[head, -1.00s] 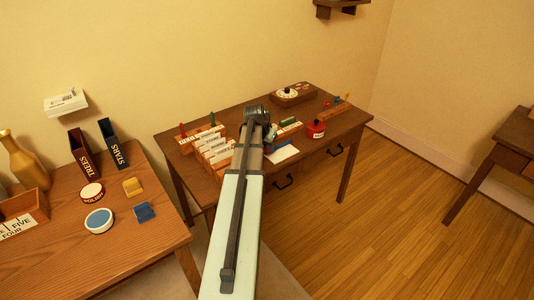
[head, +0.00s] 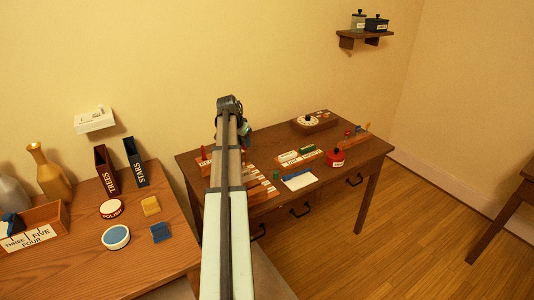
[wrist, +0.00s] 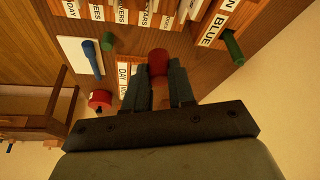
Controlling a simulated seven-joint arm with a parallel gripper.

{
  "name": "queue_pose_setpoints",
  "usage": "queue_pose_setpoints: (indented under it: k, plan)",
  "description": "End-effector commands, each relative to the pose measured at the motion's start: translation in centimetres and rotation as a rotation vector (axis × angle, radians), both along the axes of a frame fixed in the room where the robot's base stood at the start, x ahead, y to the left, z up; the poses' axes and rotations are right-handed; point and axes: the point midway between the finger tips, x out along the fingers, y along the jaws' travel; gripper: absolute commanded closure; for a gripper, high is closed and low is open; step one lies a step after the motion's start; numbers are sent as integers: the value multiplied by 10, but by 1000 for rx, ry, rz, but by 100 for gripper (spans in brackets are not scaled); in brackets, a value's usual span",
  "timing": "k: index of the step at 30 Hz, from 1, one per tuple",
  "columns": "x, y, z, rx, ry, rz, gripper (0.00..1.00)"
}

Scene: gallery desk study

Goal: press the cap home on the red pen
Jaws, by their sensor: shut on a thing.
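My gripper (wrist: 167,85) is shut on a rounded red piece, which looks like the red cap (wrist: 158,60); its far end shows between the fingers in the wrist view. I cannot tell whether any pen is in it. In the head view my gripper (head: 244,132) is raised over the back left of the far desk, and the held piece is hidden there.
A green peg (wrist: 232,47) stands by a labelled block. A blue pen (wrist: 92,58) lies on white paper (head: 299,181). A red pot (head: 335,158), a round dial box (head: 309,121) and several card racks crowd the desk (head: 367,150). The air above is clear.

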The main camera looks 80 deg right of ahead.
Motion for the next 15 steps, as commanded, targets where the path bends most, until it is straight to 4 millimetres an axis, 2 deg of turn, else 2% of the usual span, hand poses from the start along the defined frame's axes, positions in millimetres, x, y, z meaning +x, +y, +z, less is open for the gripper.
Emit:
queue_pose_setpoints:
  k: [1, 6, 12, 15]
  plan:
    - [25, -7, 6, -1, -1, 5, 100]
    - [90, -10, 22, -3, 0, 4, 100]
    - [153, -7, 38, -6, 1, -1, 100]
    - [174, -5, 44, -8, 2, -3, 100]
